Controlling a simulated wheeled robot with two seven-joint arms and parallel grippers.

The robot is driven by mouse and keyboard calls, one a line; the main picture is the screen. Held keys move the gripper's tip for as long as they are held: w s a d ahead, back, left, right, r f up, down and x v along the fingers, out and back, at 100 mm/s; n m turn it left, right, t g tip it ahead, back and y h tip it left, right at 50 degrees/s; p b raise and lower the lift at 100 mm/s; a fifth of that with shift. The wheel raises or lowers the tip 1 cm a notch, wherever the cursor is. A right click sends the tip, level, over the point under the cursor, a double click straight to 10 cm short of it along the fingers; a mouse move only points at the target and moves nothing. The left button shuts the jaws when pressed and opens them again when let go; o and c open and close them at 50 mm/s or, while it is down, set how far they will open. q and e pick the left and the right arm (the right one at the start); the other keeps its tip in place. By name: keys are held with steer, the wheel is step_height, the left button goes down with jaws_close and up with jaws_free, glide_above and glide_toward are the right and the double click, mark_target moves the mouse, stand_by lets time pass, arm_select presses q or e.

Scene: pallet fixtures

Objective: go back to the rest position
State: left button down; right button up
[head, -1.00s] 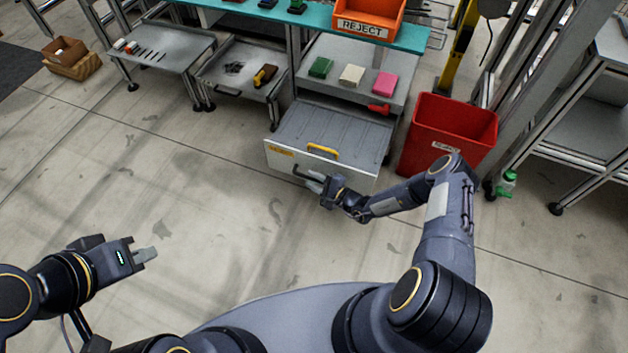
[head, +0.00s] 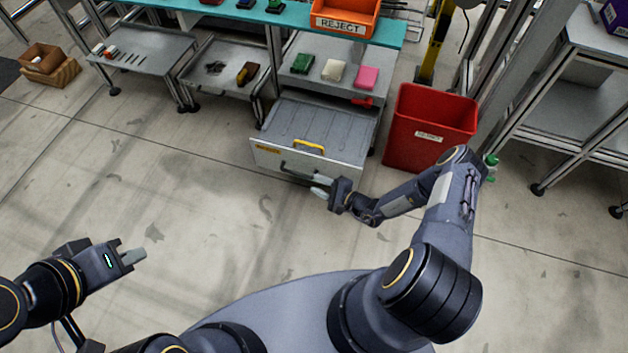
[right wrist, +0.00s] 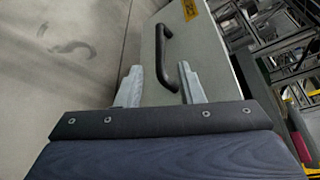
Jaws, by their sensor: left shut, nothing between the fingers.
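My right gripper (head: 322,192) is open and empty, just in front of the grey drawer (head: 268,156), which stands pulled out. In the right wrist view, its two fingers (right wrist: 161,88) are spread, with the dark drawer handle (right wrist: 162,55) beyond and between them. A small gap shows between the gripper and the handle in the head view. My left gripper (head: 134,257) is shut and empty, held over bare floor at the lower left. My right arm is stretched forward; my left arm is low and near my body.
A red bin (head: 428,128) stands right of the drawer, close to my right forearm. A yellow handle (head: 309,147) lies in the drawer. Above it, a shelf (head: 310,86) holds green, cream and pink blocks. Racks (head: 560,115) stand at right. The floor (head: 190,215) in front is clear.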

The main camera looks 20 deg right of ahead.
stand_by(0.5)
step_height(320, 180, up, 23)
steer(key=n+g+y, duration=0.4)
steer(key=n+g, duration=0.2)
steer(key=n, duration=0.3)
steer(key=s+a+r+n+g+h, duration=0.1)
steer(key=s+r+n+g, duration=0.1)
steer(key=s+r, duration=0.35)
steer(key=s+a+r+n+g+h, duration=0.1)
steer(key=s+r+n, duration=0.15)
steer(key=r, duration=0.65)
steer(key=s+d+r+n+t+h, duration=0.15)
steer(key=s+r+h, duration=0.25)
steer(key=s, duration=0.6)
steer(key=s+d+r+n+t+h, duration=0.1)
steer(key=s+d+r+h, duration=0.15)
steer(key=s, duration=0.65)
step_height(320, 180, up, 28)
steer(key=p, duration=2.7)
steer(key=shift+a+r+h+p, duration=0.25)
steer(key=shift+a+h+p, duration=0.1)
steer(key=shift+p, duration=0.05)
steer(key=shift+f, duration=0.1)
